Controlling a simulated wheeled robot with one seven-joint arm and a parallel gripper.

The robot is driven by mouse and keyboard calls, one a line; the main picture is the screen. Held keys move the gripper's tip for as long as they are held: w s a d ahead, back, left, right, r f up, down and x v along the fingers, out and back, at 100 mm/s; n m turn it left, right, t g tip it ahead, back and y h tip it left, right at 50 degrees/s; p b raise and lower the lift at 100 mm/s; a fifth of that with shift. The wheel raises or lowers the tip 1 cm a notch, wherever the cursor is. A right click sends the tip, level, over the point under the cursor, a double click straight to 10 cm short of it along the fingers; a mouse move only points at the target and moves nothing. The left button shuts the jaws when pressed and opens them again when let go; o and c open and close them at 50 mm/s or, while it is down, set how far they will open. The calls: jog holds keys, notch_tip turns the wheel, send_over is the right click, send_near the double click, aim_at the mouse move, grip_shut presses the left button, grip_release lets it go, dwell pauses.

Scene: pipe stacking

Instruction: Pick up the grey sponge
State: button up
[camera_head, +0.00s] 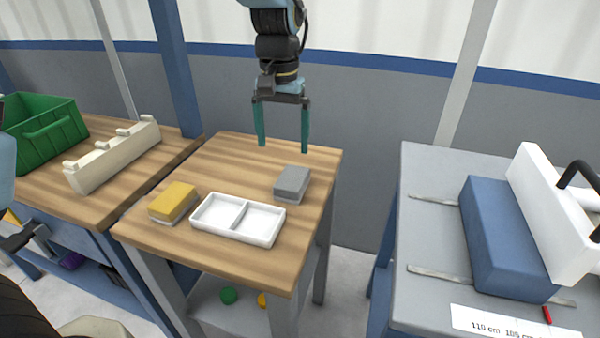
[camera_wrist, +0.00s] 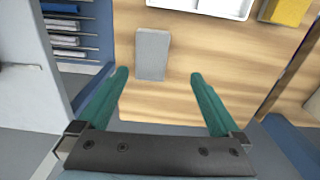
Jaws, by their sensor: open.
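The grey sponge (camera_head: 291,183) lies on the wooden table (camera_head: 225,260), near its right edge and just right of a white tray. My gripper (camera_head: 284,149) is above the far part of the table with its two green fingers pointing down. It is open and empty. In the wrist view the grey sponge (camera_wrist: 152,54) lies ahead of the open fingertips (camera_wrist: 158,73), apart from them and slightly left of the middle between them.
The white two-compartment tray (camera_head: 238,219) and a yellow sponge (camera_head: 173,202) share the table. A green crate (camera_head: 45,130) and a cream rack (camera_head: 112,154) stand on the table at left. A grey workbench (camera_head: 425,240) with a blue block (camera_head: 505,240) stands at right, across a gap.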

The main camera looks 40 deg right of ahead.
aim_at(292, 177)
jog(key=shift+s+d+f, duration=0.2)
jog(key=shift+d+f, duration=0.05)
jog(key=shift+d, duration=0.25)
jog(key=shift+s+d+f, duration=0.15)
jog(key=shift+d+f, duration=0.05)
jog(key=shift+d, duration=0.25)
notch_tip(292, 177, down, 10)
jog(key=shift+a+p, duration=0.15)
jog(key=shift+p, duration=0.75)
jog(key=c, duration=1.3)
jog(key=shift+o, duration=0.2)
notch_tip(292, 177, up, 10)
jog(key=shift+r+b, duration=0.1)
jog(key=shift+b, duration=0.55)
